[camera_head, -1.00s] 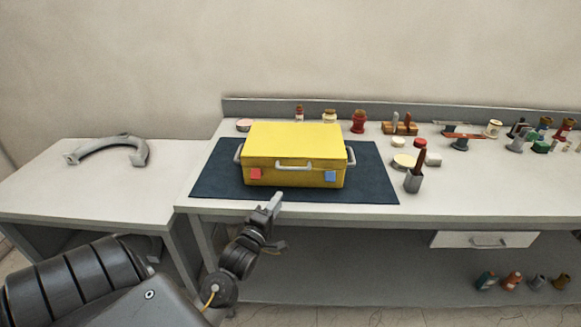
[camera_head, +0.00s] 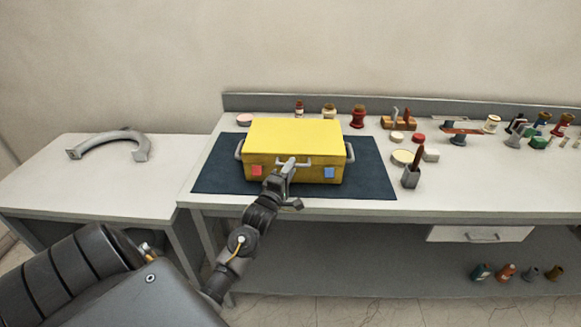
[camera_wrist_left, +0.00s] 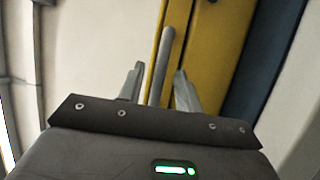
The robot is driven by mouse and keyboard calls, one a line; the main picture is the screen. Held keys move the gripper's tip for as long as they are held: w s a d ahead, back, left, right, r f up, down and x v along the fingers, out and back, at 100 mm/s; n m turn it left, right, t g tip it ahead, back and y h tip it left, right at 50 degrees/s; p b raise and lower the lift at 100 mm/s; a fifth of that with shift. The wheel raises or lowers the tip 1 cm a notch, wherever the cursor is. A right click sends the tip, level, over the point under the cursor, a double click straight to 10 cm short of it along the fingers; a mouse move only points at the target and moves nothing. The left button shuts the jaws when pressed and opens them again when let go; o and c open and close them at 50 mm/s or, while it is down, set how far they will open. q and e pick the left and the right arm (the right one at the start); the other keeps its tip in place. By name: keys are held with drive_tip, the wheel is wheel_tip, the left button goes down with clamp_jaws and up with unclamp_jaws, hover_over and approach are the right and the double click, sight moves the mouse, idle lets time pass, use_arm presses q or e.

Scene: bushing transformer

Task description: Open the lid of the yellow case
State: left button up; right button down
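The yellow case (camera_head: 296,138) sits on a dark blue mat on the bench, its lid down. A grey handle is on its front, between a red latch (camera_head: 255,171) and a blue latch (camera_head: 330,172); grey handles are also on its sides. My left gripper (camera_head: 288,166) is at the front handle. In the left wrist view the left gripper (camera_wrist_left: 158,85) is open, with a finger on each side of the grey front handle (camera_wrist_left: 163,60) and gaps between them. The yellow case (camera_wrist_left: 205,50) is behind it. My right gripper is not in view.
The dark mat (camera_head: 370,175) has bare room right of the case. Jars stand behind the case, and a grey cup with a tool (camera_head: 411,176) and small lids are to the right. A side table (camera_head: 90,185) at left holds a grey curved part (camera_head: 110,140).

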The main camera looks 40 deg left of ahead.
use_arm(q)
drive_tip(key=shift+w+a, duration=0.1)
drive_tip(key=shift+w, duration=0.15)
clamp_jaws()
